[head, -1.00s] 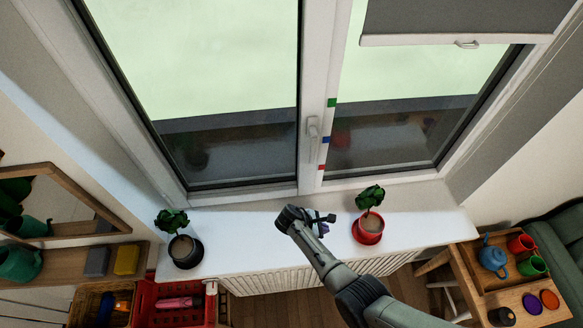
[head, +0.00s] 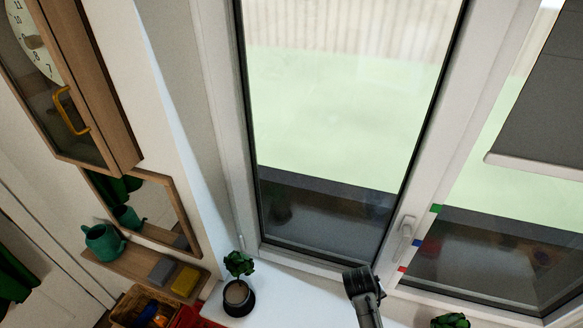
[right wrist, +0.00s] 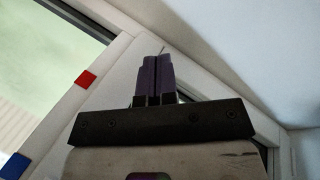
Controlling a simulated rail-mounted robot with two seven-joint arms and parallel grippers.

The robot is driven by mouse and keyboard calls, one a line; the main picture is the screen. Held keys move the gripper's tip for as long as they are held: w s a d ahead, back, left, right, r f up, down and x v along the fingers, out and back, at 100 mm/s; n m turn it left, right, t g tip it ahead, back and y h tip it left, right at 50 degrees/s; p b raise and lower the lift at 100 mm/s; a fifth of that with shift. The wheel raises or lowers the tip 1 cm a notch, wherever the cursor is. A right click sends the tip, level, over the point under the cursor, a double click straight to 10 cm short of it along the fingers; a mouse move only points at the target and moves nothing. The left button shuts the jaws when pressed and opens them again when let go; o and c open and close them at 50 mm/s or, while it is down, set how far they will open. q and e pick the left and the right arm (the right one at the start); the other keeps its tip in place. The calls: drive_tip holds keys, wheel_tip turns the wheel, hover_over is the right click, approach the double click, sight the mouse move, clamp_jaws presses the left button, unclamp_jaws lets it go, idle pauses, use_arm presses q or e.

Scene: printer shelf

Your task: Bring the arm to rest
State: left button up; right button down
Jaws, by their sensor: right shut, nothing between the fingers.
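My right arm shows at the bottom of the head view, raised in front of the window frame above the white sill (head: 300,305). In that view its fingers are hidden behind the wrist. In the right wrist view my right gripper (right wrist: 154,75) has its two purple fingers together, with nothing between them. Behind it are the white window frame and wall. My left gripper is not in view.
A potted plant (head: 238,290) stands on the sill at left, and the top of another plant (head: 450,321) shows at right. The window handle (head: 404,238) is near my right arm. A mirror shelf with a green watering can (head: 104,241) and a wall clock cabinet (head: 75,100) are at left.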

wheel_tip(320, 180, up, 12)
drive_tip(key=a+m+t+y, duration=0.2)
drive_tip(key=m+t, duration=0.1)
drive_tip(key=t, duration=0.1)
drive_tip(key=s+r+t+y+p, duration=0.1)
drive_tip(key=s+r+t+y, duration=0.15)
drive_tip(key=s+r, duration=0.45)
drive_tip(key=s+f+g, duration=0.1)
drive_tip(key=s+f, duration=0.2)
drive_tip(key=s, duration=0.6)
drive_tip(key=s+f+n+g+p, duration=0.1)
drive_tip(key=s+f, duration=0.3)
drive_tip(key=s, duration=0.4)
drive_tip(key=s+f+g, duration=0.2)
drive_tip(key=s+f, duration=0.1)
drive_tip(key=s, duration=0.6)
drive_tip(key=shift+s+d+f, duration=0.15)
drive_tip(key=shift+s+f, duration=0.2)
drive_tip(key=shift+f, duration=0.05)
